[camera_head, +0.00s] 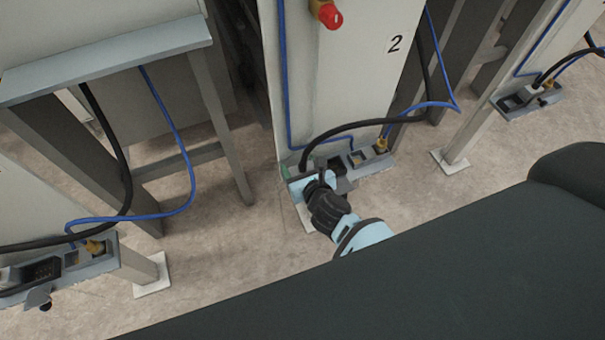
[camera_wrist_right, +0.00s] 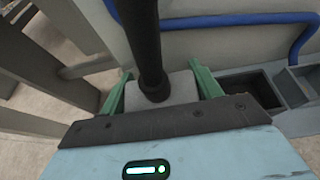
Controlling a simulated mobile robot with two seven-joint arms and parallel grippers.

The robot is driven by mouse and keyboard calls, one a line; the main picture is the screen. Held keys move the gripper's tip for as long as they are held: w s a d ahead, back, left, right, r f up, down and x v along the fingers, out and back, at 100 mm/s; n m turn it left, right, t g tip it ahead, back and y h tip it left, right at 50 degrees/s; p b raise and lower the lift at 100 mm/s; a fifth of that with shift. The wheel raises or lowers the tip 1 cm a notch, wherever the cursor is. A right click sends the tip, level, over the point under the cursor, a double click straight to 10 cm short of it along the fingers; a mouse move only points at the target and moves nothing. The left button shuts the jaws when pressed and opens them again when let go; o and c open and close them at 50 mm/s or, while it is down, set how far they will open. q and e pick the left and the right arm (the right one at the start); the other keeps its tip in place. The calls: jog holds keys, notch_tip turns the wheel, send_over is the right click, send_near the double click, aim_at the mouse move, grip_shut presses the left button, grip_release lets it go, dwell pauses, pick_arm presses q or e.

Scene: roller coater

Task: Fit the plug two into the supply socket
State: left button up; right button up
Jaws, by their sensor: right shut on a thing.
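My right gripper (camera_head: 297,173) is at the left end of the grey socket strip at the foot of the panel marked 2. In the right wrist view its green fingers (camera_wrist_right: 160,88) are shut on a grey plug (camera_wrist_right: 181,91), plug two, with a thick black cable (camera_wrist_right: 143,40) rising from it. A dark rectangular socket opening (camera_wrist_right: 250,88), apparently the supply socket, lies right of the plug; it also shows in the head view (camera_head: 342,184). The plug's underside is hidden, so I cannot tell whether it touches the strip. My left gripper is out of view.
A second opening (camera_wrist_right: 303,82) lies farther right. A brass-coloured connector (camera_head: 381,146) with a blue cable (camera_head: 430,105) sits at the strip's right end. Similar strips stand at left (camera_head: 108,262) and right (camera_head: 515,103). A grey post (camera_head: 222,125) stands left of the panel.

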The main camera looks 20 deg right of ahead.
aim_at(295, 151)
jog(key=shift+c, duration=1.4)
jog(key=shift+r, duration=0.15)
jog(key=shift+r+p, duration=0.45)
jog(key=shift+r, duration=0.2)
notch_tip(295, 151, up, 2)
jog(key=shift+w+r+p, duration=0.1)
jog(key=shift+r+p, duration=0.15)
jog(key=shift+p, duration=0.45)
jog(key=s+b, duration=0.1)
jog(key=s, duration=1.7)
jog(key=shift+d+f, duration=0.3)
jog(key=shift+a, duration=0.1)
